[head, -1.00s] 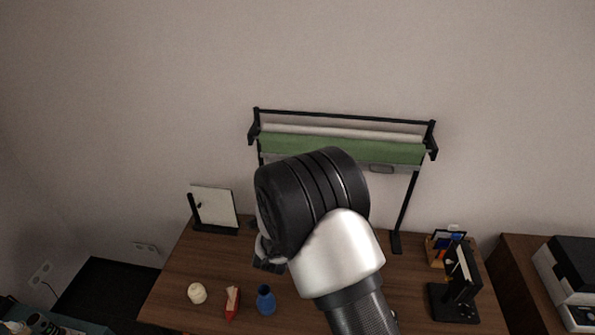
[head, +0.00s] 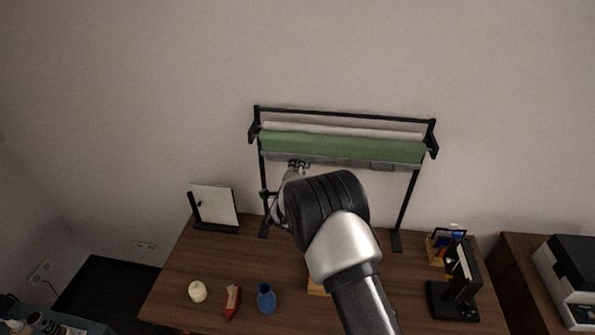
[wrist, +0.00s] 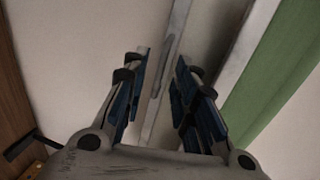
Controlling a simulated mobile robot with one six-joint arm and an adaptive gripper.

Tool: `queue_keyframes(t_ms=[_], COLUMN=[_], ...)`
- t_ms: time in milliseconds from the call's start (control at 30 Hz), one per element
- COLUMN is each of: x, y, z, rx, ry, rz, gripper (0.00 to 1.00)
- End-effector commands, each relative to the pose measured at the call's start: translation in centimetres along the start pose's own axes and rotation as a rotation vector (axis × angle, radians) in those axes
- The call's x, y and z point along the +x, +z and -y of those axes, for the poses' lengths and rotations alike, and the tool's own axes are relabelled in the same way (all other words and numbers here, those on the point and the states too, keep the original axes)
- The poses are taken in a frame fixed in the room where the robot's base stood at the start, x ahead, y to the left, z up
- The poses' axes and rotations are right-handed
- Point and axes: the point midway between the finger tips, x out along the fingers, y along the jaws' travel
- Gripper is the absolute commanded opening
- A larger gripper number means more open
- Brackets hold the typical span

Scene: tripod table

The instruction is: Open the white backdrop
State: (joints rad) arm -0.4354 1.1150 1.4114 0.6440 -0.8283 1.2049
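The white backdrop shows in the head view as a pale roll (head: 345,131) along the top of the black stand. A green backdrop (head: 345,147) hangs just below it, with a grey bar along its lower edge. My gripper (head: 298,166) is at the left part of that lower edge. In the wrist view my gripper (wrist: 163,60) is open. A thin grey bar (wrist: 178,30) with a tab-like piece runs between its fingers, with no clear grip on it. A second pale bar (wrist: 236,70) edges the green cloth (wrist: 275,85) on the right.
The stand's right leg (head: 406,210) rises from the wooden table (head: 200,265). A white panel (head: 214,205) stands at the left. A cream jar (head: 197,291), a red item (head: 233,300) and a blue vase (head: 266,297) stand in front. A black device (head: 458,290) is at the right.

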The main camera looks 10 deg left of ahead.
Motion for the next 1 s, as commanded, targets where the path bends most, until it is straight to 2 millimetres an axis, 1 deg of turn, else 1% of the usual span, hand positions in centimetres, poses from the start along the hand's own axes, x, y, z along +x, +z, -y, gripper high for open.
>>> queue_keyframes(t_ms=[67, 467, 1000], x=[-0.02, -0.04, -0.05], y=[0.01, 0.02, 0.03], z=[-0.01, -0.01, 0.00], rx=[0.000, 0.000, 0.000], ry=[0.000, 0.000, 0.000], rz=[0.000, 0.000, 0.000], gripper=[0.26, 0.00, 0.00])
